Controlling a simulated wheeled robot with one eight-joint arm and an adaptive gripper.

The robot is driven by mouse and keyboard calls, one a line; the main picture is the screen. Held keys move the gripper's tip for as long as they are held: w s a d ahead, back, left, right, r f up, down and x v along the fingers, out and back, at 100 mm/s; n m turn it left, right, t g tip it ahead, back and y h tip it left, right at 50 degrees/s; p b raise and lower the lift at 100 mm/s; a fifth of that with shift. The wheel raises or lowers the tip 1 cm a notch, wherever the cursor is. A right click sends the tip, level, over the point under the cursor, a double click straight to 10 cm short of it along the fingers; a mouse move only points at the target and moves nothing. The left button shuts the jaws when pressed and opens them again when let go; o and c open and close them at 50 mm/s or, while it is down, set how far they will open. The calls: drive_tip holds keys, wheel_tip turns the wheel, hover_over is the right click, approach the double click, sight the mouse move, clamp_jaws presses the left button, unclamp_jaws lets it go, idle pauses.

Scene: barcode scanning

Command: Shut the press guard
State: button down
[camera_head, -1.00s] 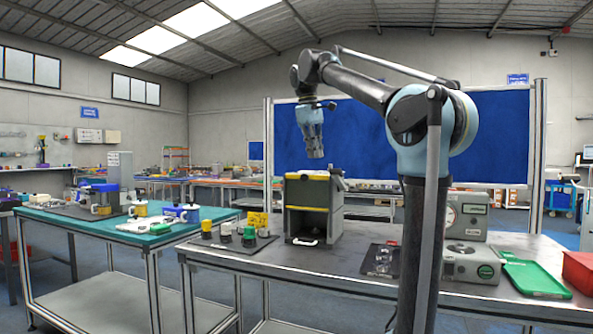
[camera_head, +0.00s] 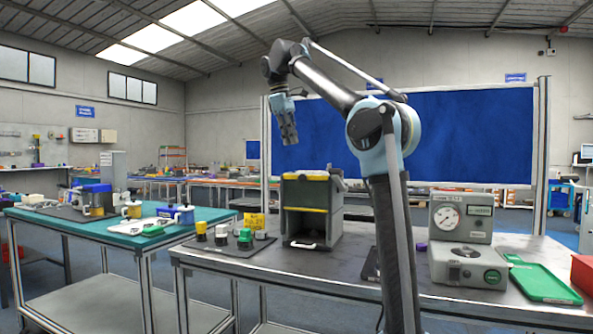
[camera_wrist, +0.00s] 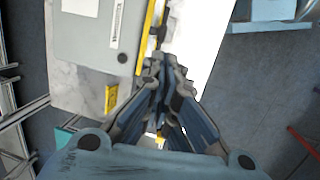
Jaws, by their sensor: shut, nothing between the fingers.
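The press (camera_head: 334,222) is a dark grey box on the grey workbench, with yellow strips across its top and middle and an open-looking front. A pale handle (camera_head: 303,245) lies low at its front. I cannot tell for certain which part is the guard or how far it stands open. My gripper (camera_head: 290,144) is shut and empty, pointing down in the air above the press's upper left. In the wrist view my gripper (camera_wrist: 163,92) shows closed fingers, with a grey labelled panel (camera_wrist: 90,35) and a yellow edge beside them.
Several small capped pieces (camera_head: 222,235) stand on a dark mat left of the press. A grey gauge unit (camera_head: 468,265), a green tray (camera_head: 540,280) and a red bin (camera_head: 585,272) are to the right. A teal-topped table (camera_head: 90,232) stands at left.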

approach(296, 200)
drive_tip(key=s+d+r, duration=0.2)
drive_tip(key=r, duration=0.1)
drive_tip(key=shift+s, duration=0.25)
drive_tip(key=x, duration=0.3)
drive_tip(key=a+x, duration=0.1)
drive_tip(key=x, duration=0.3)
drive_tip(key=s+a+x, duration=0.1)
drive_tip(key=x, duration=0.3)
drive_tip(key=shift+s+f, duration=0.1)
drive_tip(key=shift+f, duration=0.3)
drive_tip(key=shift+s+f, duration=0.1)
drive_tip(key=shift+f, duration=0.1)
